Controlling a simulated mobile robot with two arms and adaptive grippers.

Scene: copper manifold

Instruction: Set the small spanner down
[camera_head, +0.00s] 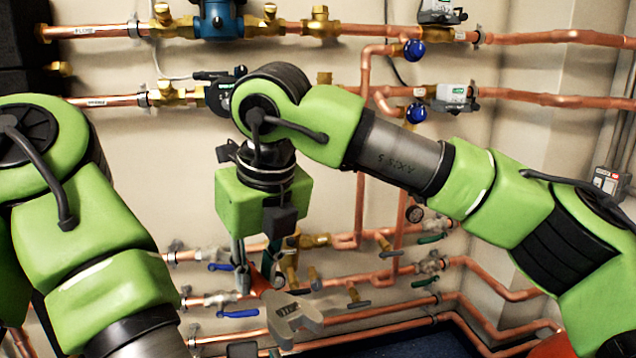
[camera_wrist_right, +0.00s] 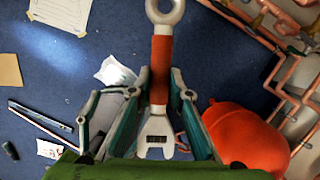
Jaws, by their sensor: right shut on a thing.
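The small spanner (camera_wrist_right: 160,70) has a red grip, a ring end and an open jaw end. My right gripper (camera_wrist_right: 160,90) is shut on its red grip in the right wrist view, the ring end pointing away and the open jaw close to the palm. In the head view my right gripper (camera_head: 256,278) hangs downward in front of the lower pipes, and the spanner's grey open jaw (camera_head: 294,319) shows below it. The spanner hangs above the floor. My left arm shows at the left, but its gripper is out of view.
Copper pipes (camera_head: 555,95) with valves run along the wall. A rounded red object (camera_wrist_right: 247,138) is right of the gripper in the wrist view. The blue floor (camera_wrist_right: 60,85) below holds papers (camera_wrist_right: 62,12), a crumpled white piece (camera_wrist_right: 115,72) and a dark long item (camera_wrist_right: 38,118).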

